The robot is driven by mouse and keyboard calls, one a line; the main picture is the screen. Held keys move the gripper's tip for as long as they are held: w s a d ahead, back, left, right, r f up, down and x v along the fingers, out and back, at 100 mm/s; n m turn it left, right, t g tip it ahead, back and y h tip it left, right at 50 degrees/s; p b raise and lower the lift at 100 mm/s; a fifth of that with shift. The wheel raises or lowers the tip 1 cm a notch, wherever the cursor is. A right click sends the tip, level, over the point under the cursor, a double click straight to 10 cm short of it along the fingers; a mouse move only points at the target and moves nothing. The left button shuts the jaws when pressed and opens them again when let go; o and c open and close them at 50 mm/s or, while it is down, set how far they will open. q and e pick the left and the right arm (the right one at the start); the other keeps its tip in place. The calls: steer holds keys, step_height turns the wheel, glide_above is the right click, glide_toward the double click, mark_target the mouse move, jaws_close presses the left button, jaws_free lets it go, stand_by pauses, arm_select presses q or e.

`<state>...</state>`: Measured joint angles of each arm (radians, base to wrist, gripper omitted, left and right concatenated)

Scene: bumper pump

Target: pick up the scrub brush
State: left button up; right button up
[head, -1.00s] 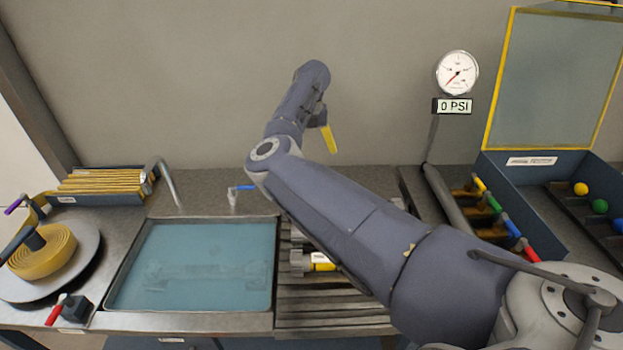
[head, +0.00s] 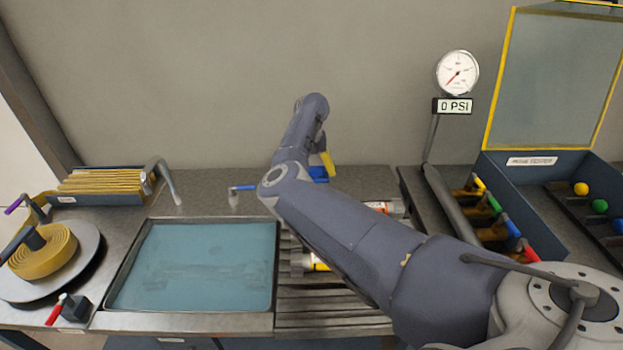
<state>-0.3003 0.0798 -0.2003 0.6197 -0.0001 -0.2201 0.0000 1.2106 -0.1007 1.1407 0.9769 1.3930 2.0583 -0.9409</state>
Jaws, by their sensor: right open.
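My right gripper (head: 326,163) is at the back of the counter, reached over by my own arm. Its yellow finger points down, and the rest of it is mostly hidden behind the wrist. The gripper is open. A blue thing (head: 319,174) lies on the counter just below the finger, partly hidden by my arm. It may be the scrub brush, but too little shows to be sure. I cannot tell whether the finger touches it. My left gripper is not in view.
A water-filled basin (head: 190,265) is left of my arm, with a blue-handled tap (head: 243,187) behind it. Cylinders with yellow (head: 317,264) and red labels (head: 378,207) lie under my arm. A gauge (head: 457,73) and an open clear-lidded box (head: 540,170) stand right.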

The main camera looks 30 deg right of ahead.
steer(key=shift+f, duration=0.1)
steer(key=c, duration=1.2)
